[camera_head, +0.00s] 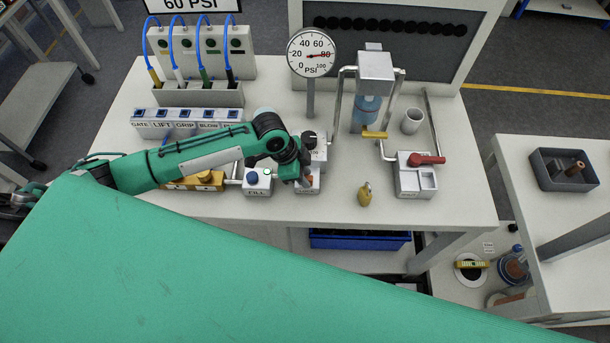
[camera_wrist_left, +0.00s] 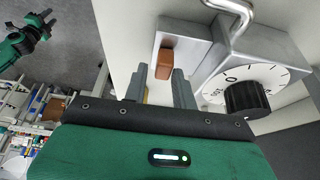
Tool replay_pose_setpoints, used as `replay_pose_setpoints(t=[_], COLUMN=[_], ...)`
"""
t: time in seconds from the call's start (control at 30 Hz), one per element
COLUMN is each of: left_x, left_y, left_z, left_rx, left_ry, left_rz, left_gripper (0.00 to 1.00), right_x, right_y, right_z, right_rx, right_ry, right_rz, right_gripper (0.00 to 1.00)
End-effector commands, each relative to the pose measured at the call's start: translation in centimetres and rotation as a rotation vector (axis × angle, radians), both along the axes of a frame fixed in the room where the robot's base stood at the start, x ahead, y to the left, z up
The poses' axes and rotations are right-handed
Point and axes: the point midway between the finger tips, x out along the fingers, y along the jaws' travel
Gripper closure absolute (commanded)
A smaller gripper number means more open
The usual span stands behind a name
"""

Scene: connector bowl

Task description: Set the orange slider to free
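My left gripper's two grey fingers also show in the left wrist view (camera_wrist_left: 161,80), apart, with the slider just beyond the gap. I see no clear grip on it. A green and dark arm part, likely my right arm (camera_wrist_left: 30,38), shows small at the upper left of the wrist view; its fingers are unclear.
The black knob (camera_head: 309,138) stands just behind the slider box. The FILL box (camera_head: 257,182) with a blue button is close at the left. A brass padlock-like piece (camera_head: 365,194) and a red-handled valve box (camera_head: 414,190) stand at the right.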

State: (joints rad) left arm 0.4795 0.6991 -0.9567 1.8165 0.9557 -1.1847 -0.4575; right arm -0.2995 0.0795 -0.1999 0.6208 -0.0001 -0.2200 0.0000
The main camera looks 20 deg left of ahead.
Motion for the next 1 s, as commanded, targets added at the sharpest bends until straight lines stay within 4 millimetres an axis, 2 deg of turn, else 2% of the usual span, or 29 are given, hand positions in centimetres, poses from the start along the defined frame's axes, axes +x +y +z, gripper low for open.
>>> replay_pose_setpoints(t=[0.17,0.3,0.53,0.73,1.0], left_x=[-0.3,-0.6,-1.1,-1.3,-1.4], left_y=[1.3,2.6,4.1,4.7,4.7], left_z=[2.8,5.9,10.0,11.7,11.9], left_rx=[0.001,0.002,0.001,0.000,0.000], left_ry=[-0.004,-0.004,-0.003,0.000,0.001], left_rz=[0.000,-0.001,-0.001,-0.001,-0.001], left_gripper=[0.73,0.73,0.73,0.73,0.73], right_x=[-0.1,-0.2,-0.2,-0.2,-0.2], right_y=[0.0,0.0,0.0,0.0,0.0], right_z=[-1.3,-2.3,-3.2,-3.5,-3.5], right_rx=[0.000,0.000,0.000,0.000,0.000], right_ry=[0.002,0.002,0.002,0.002,0.002], right_rz=[0.000,0.000,0.000,0.000,0.000], right_gripper=[0.64,0.64,0.64,0.64,0.64])
